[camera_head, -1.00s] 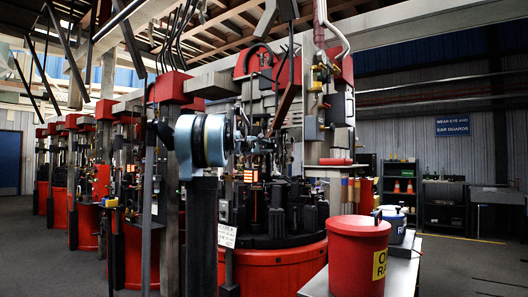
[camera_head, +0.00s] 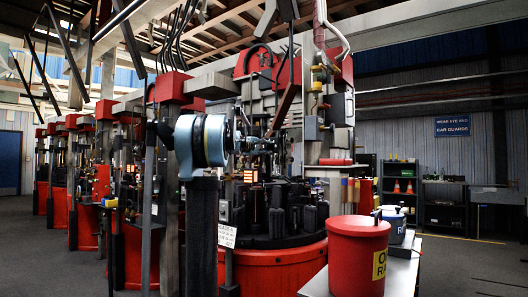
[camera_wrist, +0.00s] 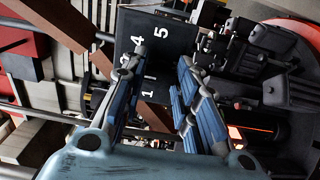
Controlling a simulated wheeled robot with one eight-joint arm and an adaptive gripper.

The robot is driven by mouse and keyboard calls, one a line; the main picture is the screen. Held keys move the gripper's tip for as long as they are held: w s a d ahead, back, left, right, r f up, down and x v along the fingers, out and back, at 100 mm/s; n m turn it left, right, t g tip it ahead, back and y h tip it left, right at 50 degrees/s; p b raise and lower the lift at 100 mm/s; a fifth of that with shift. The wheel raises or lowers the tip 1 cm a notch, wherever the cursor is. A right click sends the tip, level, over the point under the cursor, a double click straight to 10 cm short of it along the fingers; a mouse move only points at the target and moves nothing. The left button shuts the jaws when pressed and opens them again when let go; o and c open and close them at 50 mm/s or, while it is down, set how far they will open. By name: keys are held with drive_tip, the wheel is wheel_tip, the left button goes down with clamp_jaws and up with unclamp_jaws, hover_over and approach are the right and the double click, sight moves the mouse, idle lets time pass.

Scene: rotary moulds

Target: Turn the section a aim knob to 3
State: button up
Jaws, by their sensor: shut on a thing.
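A black dial plate (camera_wrist: 168,48) with white numerals, among them 1, 4 and 5, faces my wrist camera. My gripper (camera_wrist: 155,82) has its two blue-grey fingers in front of this plate, shut on the aim knob with a gap between the fingers. The knob is hidden by the fingers and cannot be made out, nor can where it points.
Black mould parts (camera_wrist: 235,55) lie close to the right of the fingers in the wrist view. Brown bars (camera_wrist: 75,35) cross behind the left finger. A red bin (camera_head: 358,255) stands on a bench at the right of the head view, with open floor beyond.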

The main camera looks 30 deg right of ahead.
drive_tip(key=o, duration=1.1)
drive_tip(key=shift+f, duration=0.1)
drive_tip(key=shift+c, duration=0.2)
drive_tip(key=v, duration=1.2)
drive_tip(key=shift+f, duration=0.1)
drive_tip(key=s+a+f+m+g+y, duration=0.1)
drive_tip(key=s+a+f+y, duration=0.4)
drive_tip(key=s+a+f, duration=0.7)
drive_tip(key=s+a+f+m+g+y, duration=0.1)
drive_tip(key=s+a+f+y, duration=0.5)
drive_tip(key=s+a+f, duration=0.7)
drive_tip(key=s+a+f+m+g+y, duration=0.2)
drive_tip(key=s+a+f+y, duration=0.3)
drive_tip(key=f, duration=2.7)
drive_tip(key=s+a, duration=0.7)
drive_tip(key=a, duration=0.4)
drive_tip(key=shift+s+f+g+y, duration=0.2)
drive_tip(key=shift+g+y, duration=0.1)
